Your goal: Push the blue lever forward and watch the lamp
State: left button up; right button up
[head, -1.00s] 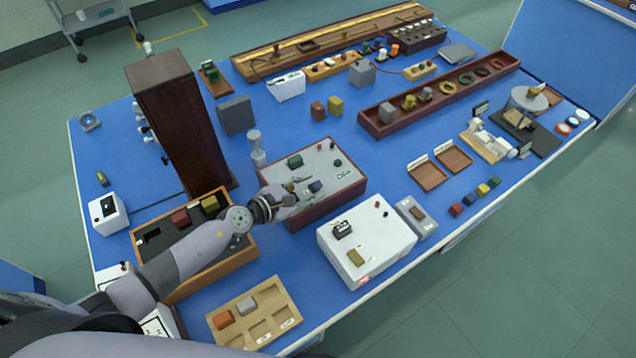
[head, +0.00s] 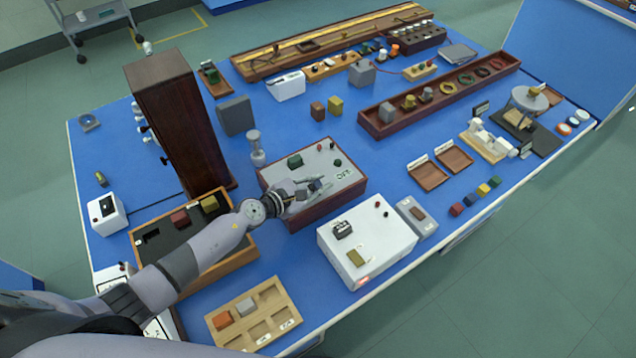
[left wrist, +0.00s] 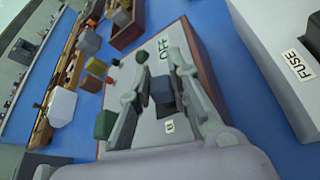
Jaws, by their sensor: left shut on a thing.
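The switch box (head: 330,206) has a pale grey top and reddish-brown sides. The dark blue lever (left wrist: 163,91) stands on its top, near the printed word OFF. My left gripper (head: 317,186) reaches over the box from the left. In the left wrist view its two fingers (left wrist: 163,86) flank the lever and are shut on it. The fingers partly hide the lever in the head view. A green block (head: 295,160) and small red and green knobs or lamps (head: 337,162) sit on the same top. I cannot tell whether any of these is lit. My right gripper is not in view.
A white box (head: 350,256) with a red glow (head: 363,281) on its front stands close on the right. A grey post (head: 256,148) stands behind the switch box. A tall wooden cabinet (head: 176,125) and a wooden tray (head: 230,262) are on the left.

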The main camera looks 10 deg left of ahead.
pick_arm(q)
grip_shut()
jog(key=shift+w+a, duration=0.1)
jog(key=shift+w+a+r+n+g+h+b, duration=0.1)
jog(key=shift+w+a+n+g+h+b, duration=0.3)
jog(key=shift+n, duration=0.4)
jog(key=shift+w+a+n+g+b, duration=0.2)
jog(key=shift+n+g+b, duration=0.1)
jog(key=shift+n+b, duration=0.3)
jog(key=n+h+b, duration=0.1)
jog(key=b, duration=0.1)
jog(key=w+a+n+g+b, duration=0.1)
jog(key=b, duration=0.1)
jog(key=shift+w+a+f+n+h, duration=0.1)
jog(key=shift+f+n+h, duration=0.1)
jog(key=shift+n+h, duration=0.15)
jog(key=shift+w+a+n+g+h+b, duration=0.25)
jog(key=shift+n+g+h+b, duration=0.25)
jog(key=shift+b, duration=0.4)
jog(key=shift+r, duration=0.1)
